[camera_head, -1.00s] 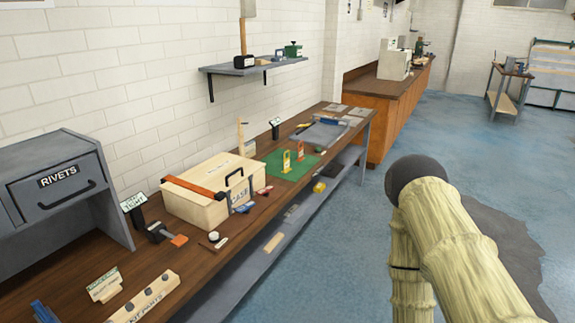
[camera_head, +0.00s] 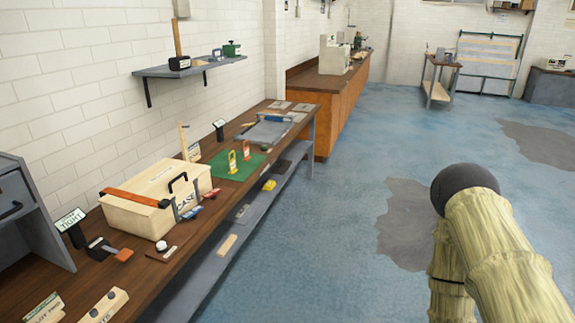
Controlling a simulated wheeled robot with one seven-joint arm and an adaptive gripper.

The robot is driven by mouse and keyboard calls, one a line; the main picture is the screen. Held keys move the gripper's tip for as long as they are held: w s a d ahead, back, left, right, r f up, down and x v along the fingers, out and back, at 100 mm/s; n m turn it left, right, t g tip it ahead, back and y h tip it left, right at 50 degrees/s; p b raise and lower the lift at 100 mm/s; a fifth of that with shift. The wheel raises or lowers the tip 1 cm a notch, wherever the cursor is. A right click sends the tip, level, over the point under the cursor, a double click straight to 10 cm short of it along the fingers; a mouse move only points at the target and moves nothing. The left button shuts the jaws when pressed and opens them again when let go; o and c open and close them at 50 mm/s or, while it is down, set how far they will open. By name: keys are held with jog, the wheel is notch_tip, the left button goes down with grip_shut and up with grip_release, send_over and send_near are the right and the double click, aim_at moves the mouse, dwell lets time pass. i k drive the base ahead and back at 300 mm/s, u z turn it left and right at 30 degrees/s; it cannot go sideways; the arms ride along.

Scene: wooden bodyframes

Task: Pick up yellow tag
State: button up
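A small upright yellow tag (camera_head: 232,161) stands on a green mat (camera_head: 226,171) on the long wooden workbench. An orange tag (camera_head: 246,151) of similar shape stands beside it, a little to the right and farther back. A yellow object (camera_head: 269,185) also lies on the lower shelf of the bench; it is too small to identify. My arm shows at the lower right, well away from the bench. My gripper is not visible.
A wooden case (camera_head: 150,212) with an orange strap stands on the bench, left of the mat. A grey wall shelf (camera_head: 190,68) hangs above. An orange-sided counter (camera_head: 330,112) stands beyond the bench. The blue floor (camera_head: 330,230) right of the bench is clear.

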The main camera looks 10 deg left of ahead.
aim_at(232, 170)
jog(key=z, duration=0.95)
jog(key=i, duration=3.45)
jog(key=u, duration=2.75)
